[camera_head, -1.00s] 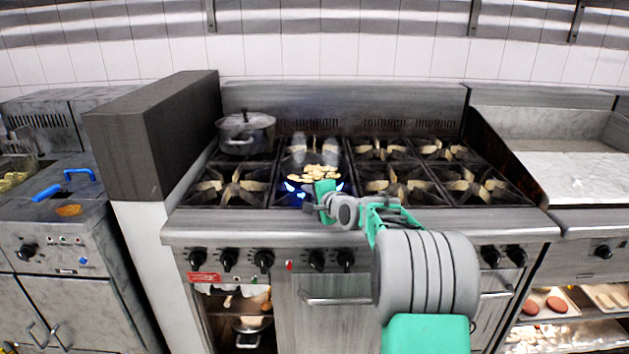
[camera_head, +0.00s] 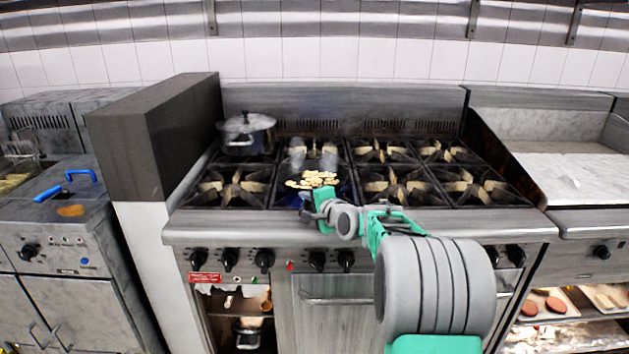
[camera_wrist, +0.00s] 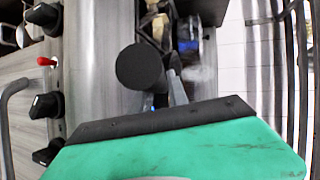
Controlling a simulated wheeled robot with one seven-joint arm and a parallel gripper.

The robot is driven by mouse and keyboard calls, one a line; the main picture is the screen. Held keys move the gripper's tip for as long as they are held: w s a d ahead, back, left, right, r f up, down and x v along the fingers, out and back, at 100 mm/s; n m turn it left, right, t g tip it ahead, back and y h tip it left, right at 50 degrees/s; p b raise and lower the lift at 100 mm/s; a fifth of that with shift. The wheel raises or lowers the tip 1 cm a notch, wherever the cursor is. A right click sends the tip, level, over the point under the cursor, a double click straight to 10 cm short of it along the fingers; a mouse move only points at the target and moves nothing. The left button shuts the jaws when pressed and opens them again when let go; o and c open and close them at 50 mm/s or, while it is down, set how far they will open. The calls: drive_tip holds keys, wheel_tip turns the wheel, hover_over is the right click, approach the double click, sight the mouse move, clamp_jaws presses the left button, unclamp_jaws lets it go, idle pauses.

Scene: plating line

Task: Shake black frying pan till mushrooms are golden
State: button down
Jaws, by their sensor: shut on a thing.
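The mushrooms (camera_head: 313,180) are pale, golden-looking slices lying in the black frying pan (camera_head: 345,190) over the front burner, second column from the left. Steam rises behind them. My gripper (camera_head: 322,210) is at the front of the pan, in line with its handle. In the wrist view my gripper (camera_wrist: 172,88) is shut on the dark round-ended handle (camera_wrist: 140,66). The pan body is mostly hidden by my gripper in the head view. I cannot tell whether the pan touches the grate.
A lidded steel pot (camera_head: 246,133) stands on the back left burner. The burners to the right (camera_head: 405,185) are empty. A dark block (camera_head: 155,135) rises left of the stove (camera_head: 400,225). Control knobs (camera_head: 316,260) line the front.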

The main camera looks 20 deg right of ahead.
drive_tip(key=w, duration=0.1)
drive_tip(key=w+d, duration=0.2)
drive_tip(key=w, duration=0.1)
drive_tip(key=shift+w+d+f, duration=0.2)
drive_tip(key=shift+d+f, duration=0.05)
drive_tip(key=shift+s+a+r, duration=0.2)
drive_tip(key=shift+s+r, duration=0.15)
drive_tip(key=shift+s, duration=0.05)
drive_tip(key=shift+w+d+f, duration=0.15)
drive_tip(key=c, duration=1.2)
unclamp_jaws()
